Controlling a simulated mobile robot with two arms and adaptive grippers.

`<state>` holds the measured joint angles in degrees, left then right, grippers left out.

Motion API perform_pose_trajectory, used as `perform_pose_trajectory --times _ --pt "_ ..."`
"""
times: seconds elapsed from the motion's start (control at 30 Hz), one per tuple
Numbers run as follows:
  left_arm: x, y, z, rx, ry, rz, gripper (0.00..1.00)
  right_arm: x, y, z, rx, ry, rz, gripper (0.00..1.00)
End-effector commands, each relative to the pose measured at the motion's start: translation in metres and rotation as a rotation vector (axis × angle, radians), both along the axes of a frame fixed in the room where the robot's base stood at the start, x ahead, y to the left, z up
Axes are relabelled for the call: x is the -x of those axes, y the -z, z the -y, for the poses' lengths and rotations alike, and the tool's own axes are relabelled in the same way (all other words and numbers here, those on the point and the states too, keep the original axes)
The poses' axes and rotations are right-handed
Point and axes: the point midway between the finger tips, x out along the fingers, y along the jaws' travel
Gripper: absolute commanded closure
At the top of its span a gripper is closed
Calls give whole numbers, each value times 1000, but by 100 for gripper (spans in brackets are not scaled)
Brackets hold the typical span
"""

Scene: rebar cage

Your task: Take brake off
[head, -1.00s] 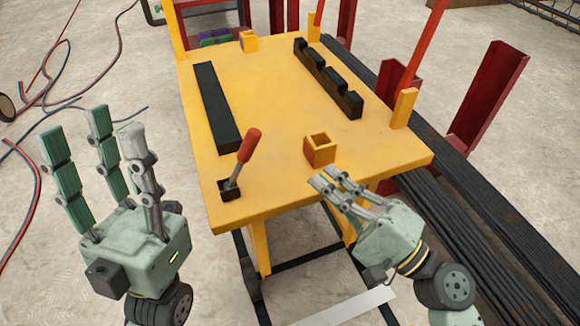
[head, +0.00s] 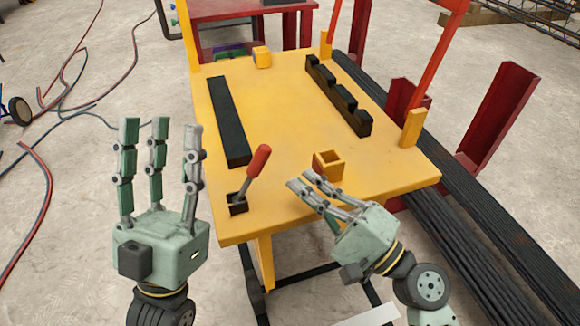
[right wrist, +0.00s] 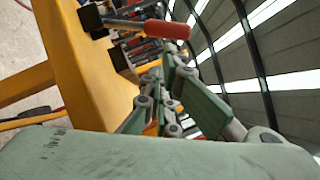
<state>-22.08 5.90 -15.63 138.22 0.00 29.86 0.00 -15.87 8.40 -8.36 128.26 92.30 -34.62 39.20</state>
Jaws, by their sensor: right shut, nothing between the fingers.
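The brake lever, with a red handle (head: 258,160) on a metal rod, rises from a black base (head: 238,204) at the near left corner of the yellow table (head: 290,120). It tilts to the right. In the right wrist view, its red handle (right wrist: 166,29) shows near the top. My left gripper (head: 160,140) has its fingers upright and spread, empty, to the left of the table. My right gripper (head: 306,182) is shut and empty at the table's near edge, right of the lever and apart from it, pointing toward the upper left.
A hollow yellow block (head: 328,165) stands just beyond my right gripper. A flat black bar (head: 228,118) and a notched black bar (head: 338,98) lie on the table. Red posts (head: 497,115) and dark rebar (head: 480,230) are at right. Hoses (head: 40,190) lie on the left floor.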

Motion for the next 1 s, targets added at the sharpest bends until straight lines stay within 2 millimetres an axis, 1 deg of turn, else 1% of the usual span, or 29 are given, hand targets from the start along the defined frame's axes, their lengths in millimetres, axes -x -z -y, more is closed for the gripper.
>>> perform_pose_trajectory --times 0.03,0.13,0.33,0.9,0.97,1.0 --pt "-6 2 1 -11 -2 -35 60 -6 -5 -6 -3 0 1 100" --pt "-17 10 3 -30 -6 -97 60 -14 -8 -16 -3 0 1 100" --pt "-27 19 5 -50 -9 -162 60 -25 -11 -28 -2 1 0 100" --pt "-32 22 5 -58 -11 -189 60 -26 -12 -29 5 0 2 100" --pt "-35 25 6 -65 -12 -212 60 -26 -12 -29 10 0 3 100" --pt "-39 30 6 -72 -14 -239 60 -26 -13 -29 14 0 4 100"
